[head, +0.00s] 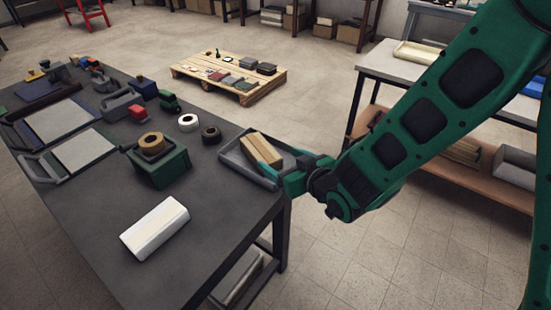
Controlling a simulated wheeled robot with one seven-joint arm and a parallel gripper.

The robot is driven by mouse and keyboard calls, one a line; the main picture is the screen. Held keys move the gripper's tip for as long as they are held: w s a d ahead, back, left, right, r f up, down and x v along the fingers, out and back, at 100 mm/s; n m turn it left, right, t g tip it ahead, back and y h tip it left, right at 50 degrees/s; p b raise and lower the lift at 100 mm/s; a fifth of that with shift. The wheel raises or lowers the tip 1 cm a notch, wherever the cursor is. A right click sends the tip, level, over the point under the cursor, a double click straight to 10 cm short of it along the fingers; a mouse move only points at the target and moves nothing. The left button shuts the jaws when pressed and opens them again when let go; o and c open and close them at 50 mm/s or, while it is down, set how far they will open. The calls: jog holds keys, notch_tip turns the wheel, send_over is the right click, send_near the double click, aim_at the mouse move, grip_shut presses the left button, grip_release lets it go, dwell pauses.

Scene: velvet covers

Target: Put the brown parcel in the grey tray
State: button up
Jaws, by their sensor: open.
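The brown parcel (258,143) is a light brown box. It lies inside the grey tray (233,165), a shallow tray at the right edge of the dark table. My gripper (268,160) reaches in from the right, low over the tray, with its green fingers right at the parcel's near end. The jaws are open. One finger covers part of the parcel, and I cannot tell whether it touches. The gripper hides part of the tray's right side.
Left of the tray are a black tape roll (211,134), a white tape roll (188,122) and a green box (160,165) with a brown roll on top. A white block (155,227) lies nearer. A shelf bench (390,68) stands right.

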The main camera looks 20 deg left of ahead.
jog(key=shift+s+d+r, duration=0.1)
jog(key=shift+s+d, duration=0.05)
jog(key=shift+s, duration=0.15)
jog(key=w+d+r+m+h, duration=0.1)
jog(key=w+d+m+h, duration=0.2)
jog(key=d, duration=0.7)
jog(key=w+d+r+m+h, duration=0.1)
jog(key=w+d+h, duration=0.3)
jog(key=d, duration=0.6)
jog(key=s+d+r+m+g+h, duration=0.1)
jog(key=d+m+h, duration=0.1)
jog(key=d, duration=0.8)
jog(key=s+d+r+m+g+h, duration=0.1)
jog(key=s+d+m, duration=0.1)
jog(key=d, duration=0.8)
jog(key=s+d+r+m+g+h, duration=0.2)
jog(key=s+d+m+g, duration=0.1)
jog(key=s+d, duration=0.55)
jog(key=s+d+r+m+g+y, duration=0.1)
jog(key=s+d+m+g, duration=0.1)
jog(key=s, duration=0.7)
jog(key=s+d+r+m+g+y, duration=0.1)
jog(key=s+d+r+m+g, duration=0.1)
jog(key=s+d, duration=0.3)
jog(key=s+m, duration=0.1)
jog(key=s, duration=0.3)
jog(key=shift+s, duration=0.25)
jog(key=shift+a, duration=0.1)
